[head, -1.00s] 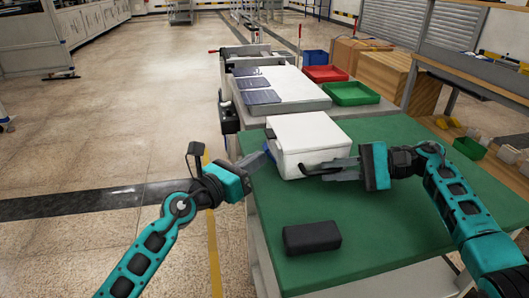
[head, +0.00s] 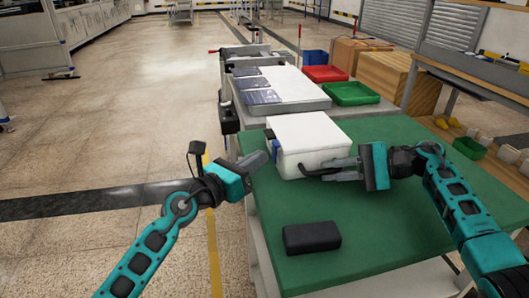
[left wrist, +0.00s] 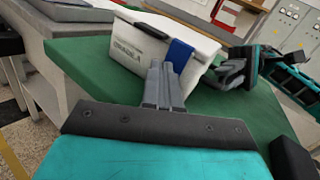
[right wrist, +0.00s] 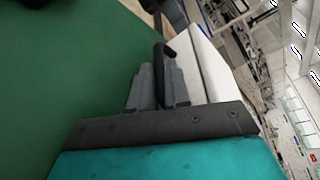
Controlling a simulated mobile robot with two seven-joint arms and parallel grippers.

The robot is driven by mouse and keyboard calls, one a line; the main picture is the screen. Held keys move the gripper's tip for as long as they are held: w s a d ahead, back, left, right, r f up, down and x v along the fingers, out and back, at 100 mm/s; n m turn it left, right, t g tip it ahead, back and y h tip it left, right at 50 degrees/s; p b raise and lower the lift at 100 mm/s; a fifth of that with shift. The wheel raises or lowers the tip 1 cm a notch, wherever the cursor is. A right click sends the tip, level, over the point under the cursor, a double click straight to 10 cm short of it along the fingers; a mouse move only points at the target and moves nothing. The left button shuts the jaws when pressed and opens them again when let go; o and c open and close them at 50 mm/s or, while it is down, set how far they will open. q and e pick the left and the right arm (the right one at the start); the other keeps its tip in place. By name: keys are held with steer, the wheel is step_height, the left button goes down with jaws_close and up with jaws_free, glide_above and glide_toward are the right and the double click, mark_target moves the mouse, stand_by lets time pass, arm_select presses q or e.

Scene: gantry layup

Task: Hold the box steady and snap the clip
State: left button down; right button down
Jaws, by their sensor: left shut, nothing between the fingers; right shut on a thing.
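The white box (head: 310,148) stands on the green table top with its lid down. A blue clip (left wrist: 181,54) hangs at the lid edge on its side; the box also shows in the left wrist view (left wrist: 128,55). My left gripper (head: 262,158) is shut and empty, its tips pointing at the box's left side near the clip (head: 272,148). My right gripper (head: 325,172) is shut on the dark handle (right wrist: 158,70) at the box's front. The fingers partly hide the handle.
A black block (head: 312,237) lies on the green table (head: 390,220) near the front. Red (head: 325,73) and green (head: 352,93) trays stand behind, beside a grey bench with dark panels (head: 262,97). The table's front middle is clear.

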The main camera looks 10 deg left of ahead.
arm_select(q)
steer(key=shift+s+a+f, duration=0.3)
steer(key=shift+a+f, duration=0.35)
steer(key=shift+a, duration=0.15)
arm_select(e)
steer(key=shift+s+f, duration=0.1)
arm_select(q)
steer(key=a+f, duration=0.1)
steer(key=a, duration=0.1)
steer(key=s+a+f, duration=0.1)
steer(key=f, duration=0.1)
steer(key=shift+s+a, duration=0.2)
steer(key=shift+a, duration=0.15)
arm_select(e)
steer(key=c, duration=1)
jaws_free()
